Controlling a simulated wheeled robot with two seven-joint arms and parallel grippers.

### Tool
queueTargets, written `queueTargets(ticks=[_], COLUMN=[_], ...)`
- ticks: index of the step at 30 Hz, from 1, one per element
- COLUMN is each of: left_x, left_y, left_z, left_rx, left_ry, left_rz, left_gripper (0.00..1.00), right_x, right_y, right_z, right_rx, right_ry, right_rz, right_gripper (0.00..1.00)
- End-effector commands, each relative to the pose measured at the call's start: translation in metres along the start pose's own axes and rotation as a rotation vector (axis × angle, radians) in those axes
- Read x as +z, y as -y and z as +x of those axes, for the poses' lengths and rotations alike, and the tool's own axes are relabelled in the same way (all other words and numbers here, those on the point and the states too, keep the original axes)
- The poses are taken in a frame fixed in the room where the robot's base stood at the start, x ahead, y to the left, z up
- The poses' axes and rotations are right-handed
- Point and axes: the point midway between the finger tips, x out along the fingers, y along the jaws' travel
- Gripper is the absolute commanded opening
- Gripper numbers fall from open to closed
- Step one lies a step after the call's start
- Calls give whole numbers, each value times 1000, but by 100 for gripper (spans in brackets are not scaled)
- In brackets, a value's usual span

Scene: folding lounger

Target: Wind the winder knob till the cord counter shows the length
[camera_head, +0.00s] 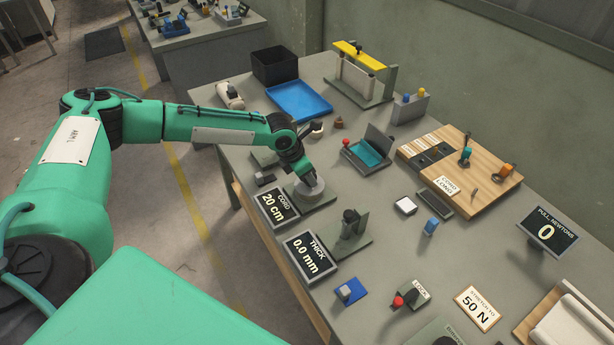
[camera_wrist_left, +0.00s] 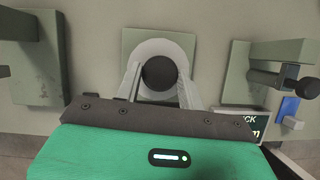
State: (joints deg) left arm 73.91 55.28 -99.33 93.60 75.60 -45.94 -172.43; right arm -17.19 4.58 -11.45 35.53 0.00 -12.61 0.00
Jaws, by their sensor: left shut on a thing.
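The winder is a round grey drum (camera_head: 311,189) on a green base plate, near the table's left edge. In the left wrist view the drum (camera_wrist_left: 160,45) rings a dark round knob (camera_wrist_left: 158,73). My left gripper (camera_head: 304,178) points down over the winder and is shut on the knob, one finger on each side. In the head view the knob is hidden by the gripper. The cord counter (camera_head: 278,207), beside the winder, reads 20 cm. A white card (camera_head: 446,186) on the wooden board reads CORD LONG; no length is legible on it. My right gripper is in neither view.
A thickness display (camera_head: 309,256) reads 0.0 mm. A dark gauge stand (camera_head: 350,228) is close to the right of the winder. A blue tray (camera_head: 299,101) and a small teal-lined box (camera_head: 369,150) lie behind. The wooden board (camera_head: 490,184) is farther right.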

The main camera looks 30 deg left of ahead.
Motion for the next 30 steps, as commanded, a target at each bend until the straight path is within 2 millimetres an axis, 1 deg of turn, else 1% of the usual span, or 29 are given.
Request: queueTargets(ticks=[10,11,13,14,23,26,29,30], left_x=[1,1,1,1,0,0,-1,0], left_y=[-1,-1,-1,-1,-1,-1,-1,-2], left_z=[-1,-1,-1,-1,-2,-11,-27,-36], left_rx=[2,2,2,2,1,2,2,3], left_ry=[1,1,1,1,1,1,2,4], left_rz=[0,0,0,0,0,-1,-1,-1], left_gripper=[17,45,59,60,60,60,60,60], right_x=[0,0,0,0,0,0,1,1], right_y=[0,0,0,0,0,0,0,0], right_z=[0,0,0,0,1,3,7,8], right_rx=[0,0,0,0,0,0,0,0], right_ry=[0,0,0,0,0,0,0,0], right_rz=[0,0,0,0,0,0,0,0], right_gripper=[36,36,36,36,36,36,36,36])
